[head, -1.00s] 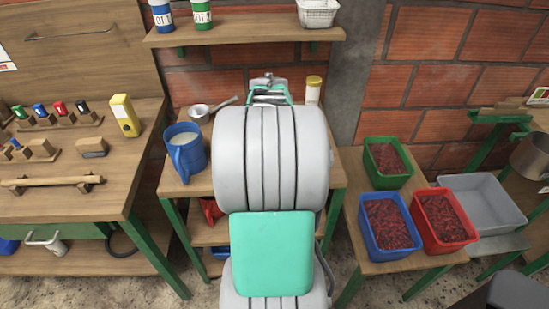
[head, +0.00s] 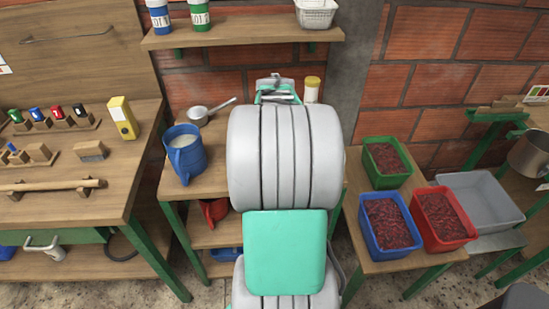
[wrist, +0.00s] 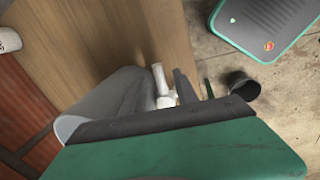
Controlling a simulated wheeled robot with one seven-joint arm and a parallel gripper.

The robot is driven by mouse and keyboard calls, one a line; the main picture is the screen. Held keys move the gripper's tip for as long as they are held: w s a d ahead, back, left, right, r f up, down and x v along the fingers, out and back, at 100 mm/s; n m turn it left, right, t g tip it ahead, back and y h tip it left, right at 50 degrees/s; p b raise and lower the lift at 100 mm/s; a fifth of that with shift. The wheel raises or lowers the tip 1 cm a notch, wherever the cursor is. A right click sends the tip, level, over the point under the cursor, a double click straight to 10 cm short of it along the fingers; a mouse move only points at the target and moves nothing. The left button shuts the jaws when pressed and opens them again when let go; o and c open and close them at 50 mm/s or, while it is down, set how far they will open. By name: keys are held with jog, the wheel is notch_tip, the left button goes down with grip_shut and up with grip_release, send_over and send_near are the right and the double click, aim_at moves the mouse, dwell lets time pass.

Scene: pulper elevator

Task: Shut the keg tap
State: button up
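In the wrist view, a grey metal vessel (wrist: 100,103), which looks like the keg, lies in front of my gripper beside the wooden surface. A pale metal piece (wrist: 160,82), likely its tap, stands out from the vessel's right side. A dark bar shows just right of it; I cannot tell whether this is a finger. My gripper's green body and dark edge fill the bottom of that view and hide part of the vessel. In the head view, my gripper (head: 277,94) is a small green piece beyond my arm, which hides most of the keg. Its fingers cannot be made out.
A blue jug (head: 184,158) and a small pan (head: 197,116) stand left of my arm on the wooden table. A yellow-lidded jar (head: 312,90) is close to the right of my gripper. Green (head: 388,181), blue and red tubs stand on the right. A shelf (head: 240,30) hangs above.

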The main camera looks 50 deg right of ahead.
notch_tip(320, 180, up, 8)
jog(key=s+a, duration=0.1)
jog(key=shift+f, duration=0.2)
jog(key=shift+a, duration=0.1)
